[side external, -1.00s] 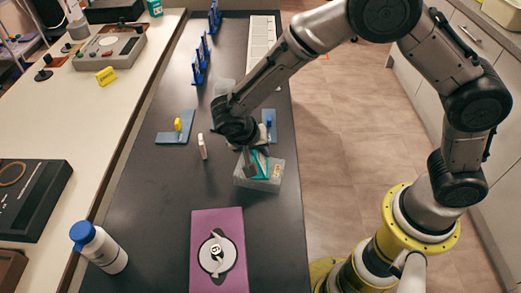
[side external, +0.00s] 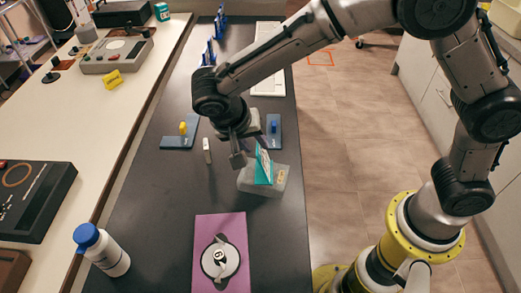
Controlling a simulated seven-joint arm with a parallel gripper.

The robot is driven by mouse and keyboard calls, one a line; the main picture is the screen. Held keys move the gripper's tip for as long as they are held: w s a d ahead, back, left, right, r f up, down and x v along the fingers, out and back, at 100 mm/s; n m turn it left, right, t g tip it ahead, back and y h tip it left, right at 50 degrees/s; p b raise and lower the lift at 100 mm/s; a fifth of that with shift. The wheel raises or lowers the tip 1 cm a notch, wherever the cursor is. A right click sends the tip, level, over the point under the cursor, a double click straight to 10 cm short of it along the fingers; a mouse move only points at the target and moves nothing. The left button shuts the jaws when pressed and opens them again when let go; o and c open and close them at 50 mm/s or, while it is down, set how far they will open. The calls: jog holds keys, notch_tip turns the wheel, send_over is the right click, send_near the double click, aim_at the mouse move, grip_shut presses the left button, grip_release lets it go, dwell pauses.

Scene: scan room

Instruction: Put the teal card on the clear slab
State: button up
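The teal card (side external: 264,168) stands upright, slightly tilted, on the clear slab (side external: 278,182), a pale grey translucent block right of the table's middle. The card's lower edge meets the slab; I cannot tell whether it sits in a slot. My gripper (side external: 238,158) is just left of the card, pointing down, with a visible gap between its tip and the card. Nothing shows in its grip. Only one finger shows clearly, so its opening is hard to read.
A white stick-like piece (side external: 207,150) stands left of my gripper. Blue plates with a yellow knob (side external: 182,128) and a blue knob (side external: 273,127) lie behind. A purple board (side external: 205,267) lies in front. A white bottle (side external: 103,250) stands at front left. Blue stands (side external: 209,50) are farther back.

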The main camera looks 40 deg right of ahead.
jog(key=shift+v, duration=1.35)
jog(key=s+d+r+n+t+y, duration=0.1)
jog(key=s+d+r+n+y, duration=0.1)
jog(key=s+d+r, duration=0.3)
jog(key=s+d+r+n+y, duration=0.2)
jog(key=s+d+r, duration=0.15)
jog(key=d, duration=0.45)
jog(key=s+d+n+t+y, duration=0.1)
jog(key=s+d+n+t, duration=0.2)
jog(key=s, duration=0.8)
jog(key=shift+s+d+r+n+t, duration=0.25)
jog(key=shift+d+r+n, duration=0.35)
jog(key=shift+d, duration=0.6)
